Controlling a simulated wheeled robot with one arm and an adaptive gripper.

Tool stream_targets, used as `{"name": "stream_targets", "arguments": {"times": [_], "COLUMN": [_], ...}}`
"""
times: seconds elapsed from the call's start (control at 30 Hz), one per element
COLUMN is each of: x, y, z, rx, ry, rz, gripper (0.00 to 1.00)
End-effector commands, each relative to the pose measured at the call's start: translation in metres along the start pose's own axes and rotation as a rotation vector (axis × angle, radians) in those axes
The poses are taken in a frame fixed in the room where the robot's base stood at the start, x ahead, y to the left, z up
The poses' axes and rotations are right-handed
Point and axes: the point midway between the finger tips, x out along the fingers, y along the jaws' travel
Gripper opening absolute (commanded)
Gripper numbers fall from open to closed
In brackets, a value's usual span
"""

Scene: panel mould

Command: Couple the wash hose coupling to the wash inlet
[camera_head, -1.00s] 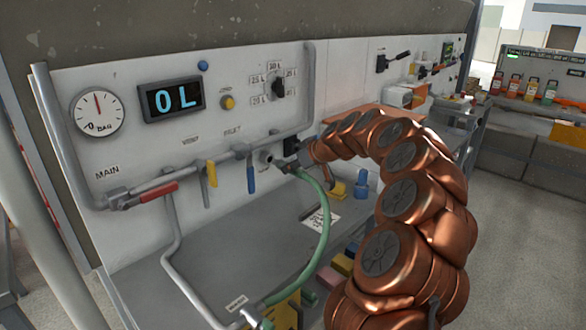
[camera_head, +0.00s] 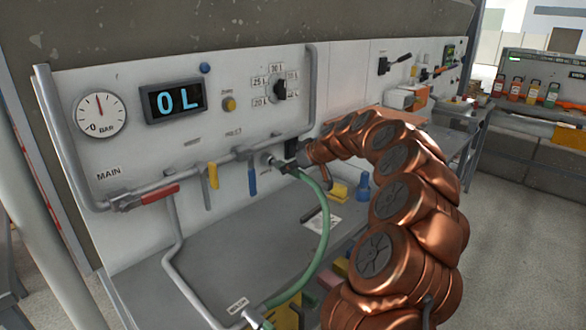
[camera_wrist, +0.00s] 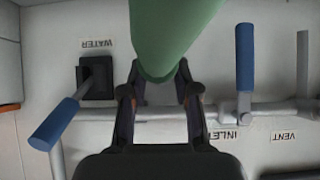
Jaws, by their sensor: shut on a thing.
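My gripper (camera_head: 289,164) is shut on the end of the green wash hose (camera_head: 326,222), close in front of the panel. The dark, small wash hose coupling (camera_head: 280,165) shows at the hose's upper end, right at the wash inlet (camera_head: 267,157), a pale round fitting on the panel. I cannot tell whether the two touch or are joined. In the wrist view, the green hose (camera_wrist: 170,30) runs between the fingers of my gripper (camera_wrist: 160,92) and hides the coupling and the inlet.
A blue-handled valve (camera_head: 252,179) and a yellow-handled valve (camera_head: 212,175) hang left of the inlet. A red-handled main valve (camera_head: 160,193) sits further left. The grey bench (camera_head: 225,245) lies below. In the wrist view a blue lever (camera_wrist: 55,124) stands at left by the WATER label.

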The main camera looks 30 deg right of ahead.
Motion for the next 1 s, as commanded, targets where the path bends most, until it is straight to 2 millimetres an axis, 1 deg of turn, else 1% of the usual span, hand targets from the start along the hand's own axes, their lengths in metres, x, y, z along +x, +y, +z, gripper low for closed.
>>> {"name": "stream_targets", "arguments": {"times": [1.0], "x": [0.016], "y": [-0.001], "z": [-0.013], "rx": [-0.001], "ry": [0.000], "rz": [-0.002], "gripper": [0.00]}}
